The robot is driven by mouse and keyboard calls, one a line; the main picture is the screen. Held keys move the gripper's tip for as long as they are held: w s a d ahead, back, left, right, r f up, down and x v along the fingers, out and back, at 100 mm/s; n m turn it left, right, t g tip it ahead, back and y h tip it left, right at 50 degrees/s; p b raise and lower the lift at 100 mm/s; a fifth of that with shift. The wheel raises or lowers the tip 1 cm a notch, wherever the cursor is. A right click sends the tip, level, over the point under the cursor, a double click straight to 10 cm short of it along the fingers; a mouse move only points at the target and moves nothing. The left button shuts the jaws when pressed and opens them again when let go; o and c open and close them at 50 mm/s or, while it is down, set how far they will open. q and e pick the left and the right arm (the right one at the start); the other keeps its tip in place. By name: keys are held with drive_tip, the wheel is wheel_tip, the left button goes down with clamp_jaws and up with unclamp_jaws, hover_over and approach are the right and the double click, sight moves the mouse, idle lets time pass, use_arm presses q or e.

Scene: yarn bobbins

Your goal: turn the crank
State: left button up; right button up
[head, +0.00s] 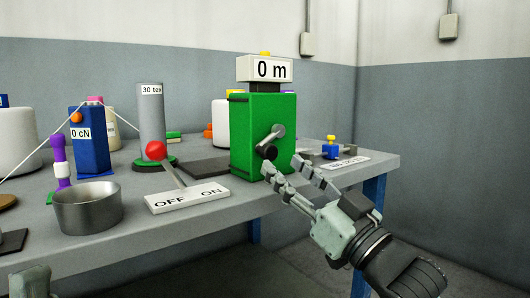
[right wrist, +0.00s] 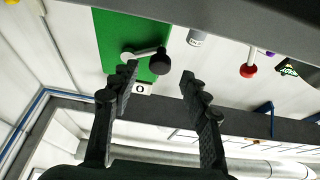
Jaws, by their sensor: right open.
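The green box (head: 248,135) stands on the table with a "0 m" display (head: 264,69) on top. Its crank has a grey arm (head: 273,136) on the front face, ending in a dark round knob (head: 267,151). My right gripper (head: 283,165) is open and empty, just in front of and slightly below the knob. In the right wrist view the green box (right wrist: 112,32), the crank arm (right wrist: 145,51) and the knob (right wrist: 161,62) show, with the knob in line with the gap between the fingertips (right wrist: 159,75). I see no contact. My left gripper's fingers are not in view.
A red-knobbed lever (head: 156,151) on an OFF/ON plate and a metal bowl (head: 88,205) stand left of the box. A blue tension post (head: 89,140) and a grey cylinder (head: 151,120) stand farther left. A small blue and yellow part (head: 330,147) sits to the right.

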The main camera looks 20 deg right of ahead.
sight(272, 156)
drive_tip(key=x, duration=0.5)
drive_tip(key=shift+w+a+r, duration=0.15)
drive_tip(key=shift+w, duration=0.15)
drive_tip(key=shift+c, duration=0.2)
clamp_jaws()
